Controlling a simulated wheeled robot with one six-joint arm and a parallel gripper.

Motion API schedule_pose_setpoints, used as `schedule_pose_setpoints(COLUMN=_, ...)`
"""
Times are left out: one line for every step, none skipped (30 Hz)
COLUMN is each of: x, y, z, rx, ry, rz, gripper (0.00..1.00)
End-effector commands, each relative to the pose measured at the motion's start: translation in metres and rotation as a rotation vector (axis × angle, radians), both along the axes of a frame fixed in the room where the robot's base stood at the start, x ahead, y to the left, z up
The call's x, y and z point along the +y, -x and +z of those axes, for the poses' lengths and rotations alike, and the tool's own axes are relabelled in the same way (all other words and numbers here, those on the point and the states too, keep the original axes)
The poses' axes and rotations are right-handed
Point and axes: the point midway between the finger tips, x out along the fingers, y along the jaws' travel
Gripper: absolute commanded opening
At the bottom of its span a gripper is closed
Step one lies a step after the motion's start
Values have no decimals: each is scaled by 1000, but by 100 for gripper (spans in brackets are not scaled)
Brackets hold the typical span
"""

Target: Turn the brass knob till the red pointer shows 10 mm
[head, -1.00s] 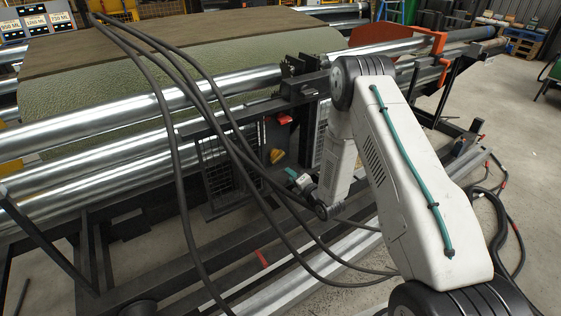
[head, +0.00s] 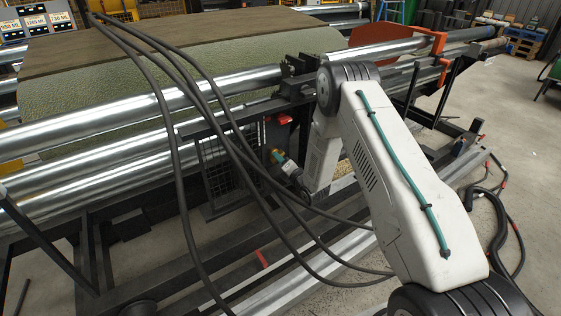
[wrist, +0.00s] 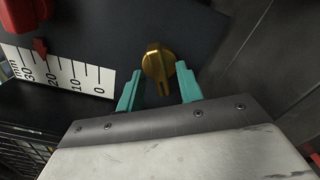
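The brass knob (wrist: 156,64) sits on a dark panel in the wrist view, its grip bar standing roughly upright in the picture. My gripper (wrist: 159,88) is open, with one teal finger to each side of the knob's lower part; gaps show between fingers and knob. The red pointer (wrist: 40,47) is at the top edge of the white mm scale (wrist: 62,72), near the 20 mark on its 30 side. In the head view my gripper (head: 279,157) is at the panel and largely covers the knob.
A red part (wrist: 24,10) sits on the panel above the scale; it also shows in the head view (head: 284,119). Black cables (head: 215,125) hang in front of the machine, left of my gripper. Shiny rollers (head: 110,165) and the green turf roll (head: 130,82) lie behind.

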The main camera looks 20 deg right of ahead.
Motion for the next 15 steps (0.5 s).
schedule_pose_setpoints(x=0, y=0, z=0, rx=0, ry=0, rz=0, gripper=36)
schedule_pose_setpoints(x=0, y=0, z=0, rx=0, ry=0, rz=0, gripper=36)
schedule_pose_setpoints(x=0, y=0, z=0, rx=0, ry=0, rz=0, gripper=36)
schedule_pose_setpoints(x=0, y=0, z=0, rx=0, ry=0, rz=0, gripper=28)
schedule_pose_setpoints(x=0, y=0, z=0, rx=0, ry=0, rz=0, gripper=20)
schedule_pose_setpoints(x=0, y=0, z=0, rx=0, ry=0, rz=0, gripper=9)
schedule_pose_setpoints(x=0, y=0, z=0, rx=0, ry=0, rz=0, gripper=0)
schedule_pose_setpoints(x=0, y=0, z=0, rx=0, ry=0, rz=0, gripper=0)
schedule_pose_setpoints(x=0, y=0, z=0, rx=0, ry=0, rz=0, gripper=0)
schedule_pose_setpoints(x=0, y=0, z=0, rx=0, ry=0, rz=0, gripper=0)
schedule_pose_setpoints(x=0, y=0, z=0, rx=0, ry=-1, rz=0, gripper=0)
schedule_pose_setpoints(x=0, y=0, z=0, rx=0, ry=-1, rz=0, gripper=0)
schedule_pose_setpoints(x=0, y=0, z=0, rx=1, ry=-2, rz=0, gripper=0)
schedule_pose_setpoints(x=0, y=0, z=0, rx=1, ry=-4, rz=0, gripper=0)
schedule_pose_setpoints(x=0, y=0, z=0, rx=2, ry=-9, rz=0, gripper=0)
